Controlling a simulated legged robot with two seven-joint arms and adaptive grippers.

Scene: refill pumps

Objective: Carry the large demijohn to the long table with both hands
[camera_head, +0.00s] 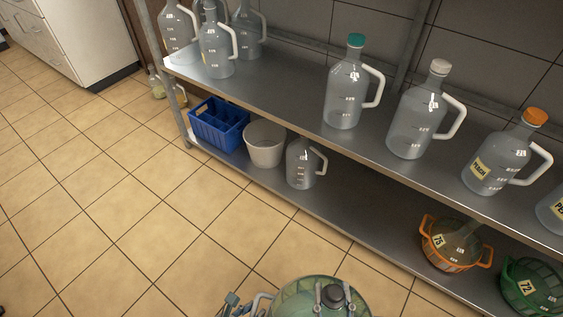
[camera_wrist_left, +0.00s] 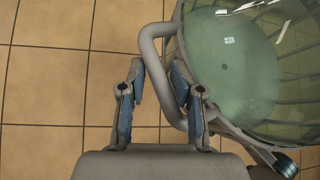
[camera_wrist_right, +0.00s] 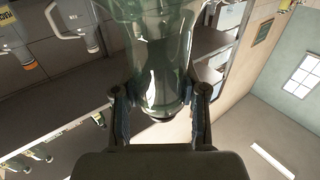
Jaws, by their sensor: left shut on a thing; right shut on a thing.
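The large demijohn (camera_head: 290,298) is green, clear glass and shows at the bottom edge of the head view, cut off by the frame. In the left wrist view its glass body (camera_wrist_left: 235,65) fills the right side. My left gripper (camera_wrist_left: 160,100) is shut on its grey side handle (camera_wrist_left: 150,55); its fingers (camera_head: 232,302) also show left of the demijohn in the head view. In the right wrist view my right gripper (camera_wrist_right: 162,105) is shut on a narrow part of the green glass (camera_wrist_right: 165,60), one finger on each side. I cannot identify the long table.
A metal shelf rack (camera_head: 290,95) runs along the wall with several clear jugs on top. Its lower level holds a blue crate (camera_head: 218,125), a white bucket (camera_head: 264,144), a small jug (camera_head: 302,164) and an orange basket (camera_head: 455,243). Tiled floor (camera_head: 120,200) at left is clear, up to a white cabinet (camera_head: 85,40).

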